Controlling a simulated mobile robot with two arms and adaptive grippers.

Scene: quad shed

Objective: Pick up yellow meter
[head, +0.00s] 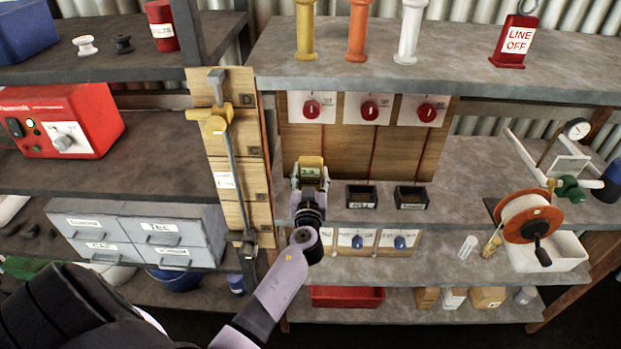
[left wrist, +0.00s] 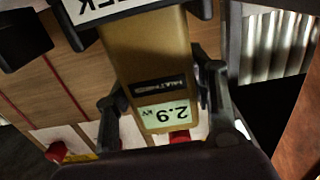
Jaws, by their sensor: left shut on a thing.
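The yellow meter (head: 312,162) is at the middle shelf of the right-hand rack, left of two small black trays. My left gripper (head: 310,182) is shut on it, with a finger on each side. In the left wrist view the meter (left wrist: 148,62) is between the fingertips (left wrist: 160,95), its display upside down and reading 2.9. A black edge with a white label (left wrist: 95,8) crosses the meter's far end. I cannot tell whether the meter is clear of the shelf. My right gripper is not in view.
Black trays (head: 361,196) and (head: 411,197) stand right of the meter. Red knobs (head: 312,108) on white plates are on the wooden board behind. A cable reel (head: 530,220) stands at the right. A wooden post with a yellow lever (head: 212,122) is at the left.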

